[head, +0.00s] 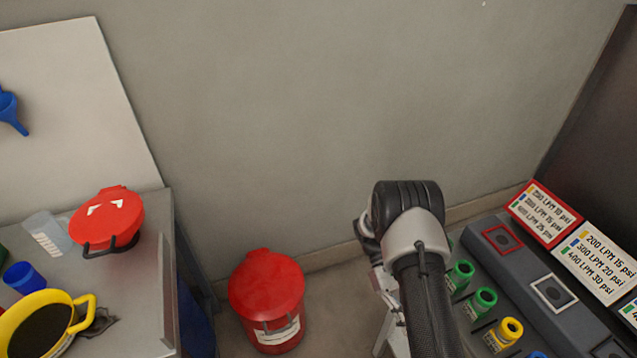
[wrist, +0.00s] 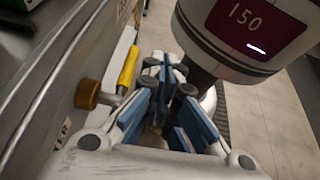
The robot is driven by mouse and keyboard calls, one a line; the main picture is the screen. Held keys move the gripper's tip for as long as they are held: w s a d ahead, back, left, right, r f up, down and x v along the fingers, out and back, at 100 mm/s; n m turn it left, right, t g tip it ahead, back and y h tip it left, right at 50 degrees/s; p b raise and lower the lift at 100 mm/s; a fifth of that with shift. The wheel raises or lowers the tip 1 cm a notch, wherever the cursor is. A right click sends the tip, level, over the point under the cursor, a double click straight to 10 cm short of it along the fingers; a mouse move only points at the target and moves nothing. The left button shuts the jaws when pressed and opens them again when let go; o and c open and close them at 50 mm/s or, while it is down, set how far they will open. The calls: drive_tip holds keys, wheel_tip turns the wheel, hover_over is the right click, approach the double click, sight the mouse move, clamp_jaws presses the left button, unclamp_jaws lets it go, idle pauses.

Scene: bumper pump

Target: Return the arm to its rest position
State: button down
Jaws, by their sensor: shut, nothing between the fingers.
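My arm reaches up from the bottom of the head view, with its dark and light wrist joint in front of the wall. My gripper (head: 385,290) hangs at the left of the arm in the head view, partly hidden by it. In the wrist view, my gripper (wrist: 167,85) shows blue pads and pale finger links. It is shut and holds nothing. Its tips are close to a rounded white device (wrist: 215,45) with a dark red display reading 150. I cannot tell whether they touch it.
Right of the arm is a console (head: 505,260) with green and yellow fittings and label cards. A red lidded bucket (head: 267,290) stands on the floor left of the arm. A grey table (head: 145,270) at left holds a red-lidded container (head: 108,217) and a yellow-rimmed pan (head: 72,325).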

drive_tip(key=a+r+m+t+y, duration=0.3)
drive_tip(key=r+t, duration=0.4)
drive_tip(key=r, duration=1.5)
drive_tip(key=s+a+r+m+t+y, duration=0.1)
drive_tip(key=s+a+r+t, duration=0.3)
drive_tip(key=s+r+t, duration=0.6)
drive_tip(key=shift+s+a+r+m+y, duration=0.3)
drive_tip(key=shift+s+a+r, duration=0.1)
drive_tip(key=shift+s, duration=0.45)
